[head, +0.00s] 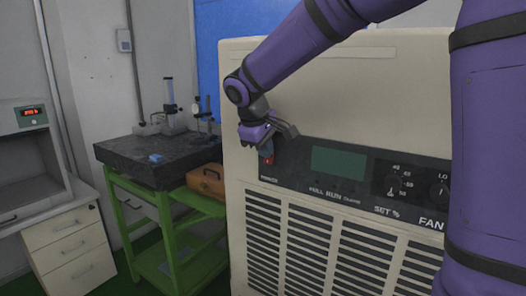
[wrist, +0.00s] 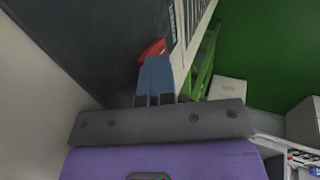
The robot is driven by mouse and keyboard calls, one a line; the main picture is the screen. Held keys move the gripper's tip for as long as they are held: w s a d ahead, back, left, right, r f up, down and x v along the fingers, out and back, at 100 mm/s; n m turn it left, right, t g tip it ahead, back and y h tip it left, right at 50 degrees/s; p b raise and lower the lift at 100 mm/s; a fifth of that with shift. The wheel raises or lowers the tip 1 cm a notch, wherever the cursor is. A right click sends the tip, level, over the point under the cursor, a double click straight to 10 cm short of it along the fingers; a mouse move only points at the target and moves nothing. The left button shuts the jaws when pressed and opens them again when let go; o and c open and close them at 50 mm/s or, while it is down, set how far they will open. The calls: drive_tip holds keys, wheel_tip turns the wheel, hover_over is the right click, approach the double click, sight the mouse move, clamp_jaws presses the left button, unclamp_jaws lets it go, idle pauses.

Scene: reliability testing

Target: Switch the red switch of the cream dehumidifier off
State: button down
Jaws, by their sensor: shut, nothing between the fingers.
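The cream dehumidifier (head: 320,100) fills the middle and right of the head view, with a dark control panel across its front. The red switch (head: 270,159) sits at the panel's left end, above a small label, and is partly covered by my gripper. In the wrist view the red switch (wrist: 152,48) shows just beyond the blue-grey fingertips, against the dark panel. My gripper (wrist: 155,77) is shut and empty, its tips at the switch's edge. I cannot tell whether they touch it. The switch's exact tilt is hidden.
The panel also holds a green display (head: 339,163) and a SET knob (head: 393,184) right of the switch. Louvred vents (head: 290,240) lie below. A green stand (head: 170,225) with a dark slab and a brown case (head: 206,181) stand to the left.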

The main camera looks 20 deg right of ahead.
drive_tip(key=shift+r, duration=0.1)
drive_tip(key=shift+r, duration=0.7)
